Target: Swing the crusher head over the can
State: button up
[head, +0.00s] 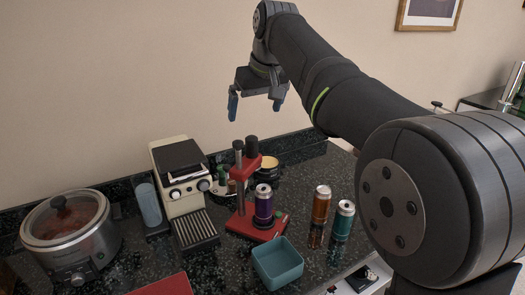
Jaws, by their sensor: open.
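The can crusher stands on the dark counter, with a red base (246,228), an upright post and a red head arm (247,168). A purple can (264,206) stands upright at the base. The head arm shows up and to the left of the can in the picture; whether any part of it overhangs the can is hard to tell. My gripper (256,105) is open and empty, with its blue-tipped fingers pointing down. It appears above the crusher in the picture, apart from it.
An orange can (320,205) and a teal can (342,220) stand right of the crusher. A teal open bin (278,264) is in front. A cream machine (180,178), a drip tray (195,232), a bluish bottle (149,205) and a slow cooker (70,235) stand to the left.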

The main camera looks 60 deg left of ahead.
jog(key=shift+r, duration=0.1)
jog(key=c, duration=1.1)
jog(key=m+g+y, duration=1)
jog(key=m, duration=1.9)
send_near(238, 141)
jog(key=x, duration=1)
jog(key=shift+d+f, duration=0.1)
jog(key=shift+f, duration=0.1)
jog(key=shift+c, duration=0.5)
grip_shut()
